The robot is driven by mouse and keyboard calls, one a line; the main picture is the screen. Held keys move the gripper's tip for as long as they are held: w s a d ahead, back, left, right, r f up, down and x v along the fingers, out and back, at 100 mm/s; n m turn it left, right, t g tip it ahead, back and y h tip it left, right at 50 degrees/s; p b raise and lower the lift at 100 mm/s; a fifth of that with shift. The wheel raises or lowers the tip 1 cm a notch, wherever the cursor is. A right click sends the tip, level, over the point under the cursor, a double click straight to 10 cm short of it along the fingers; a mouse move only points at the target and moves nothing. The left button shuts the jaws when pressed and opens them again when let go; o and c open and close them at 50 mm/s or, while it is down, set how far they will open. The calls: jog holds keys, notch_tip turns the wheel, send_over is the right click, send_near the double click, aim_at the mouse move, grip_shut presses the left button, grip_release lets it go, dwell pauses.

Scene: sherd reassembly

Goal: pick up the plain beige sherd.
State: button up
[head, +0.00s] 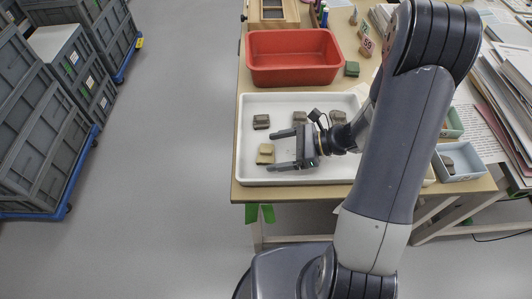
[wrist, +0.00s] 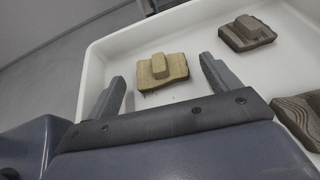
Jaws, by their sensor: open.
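The plain beige sherd (head: 265,154) lies in the left part of the white tray (head: 340,180), close to the tray's left wall. In the wrist view the beige sherd (wrist: 162,71) is a flat piece with a raised block on top, seen beyond and between my fingers. My gripper (head: 270,150) is open and empty, its two fingers pointing left toward the sherd, apart from it as far as I can tell. In the wrist view my gripper (wrist: 162,78) shows its fingers spread on either side of the sherd.
Other darker sherds lie in the tray: a grey one (head: 261,121), a brown one (head: 299,118) and another (head: 338,117) partly near my arm. A red bin (head: 293,58) stands behind the tray, with a green block (head: 351,69) beside it. Stacked grey crates (head: 40,120) stand at left.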

jog(key=shift+x, duration=0.8)
jog(key=c, duration=1.1)
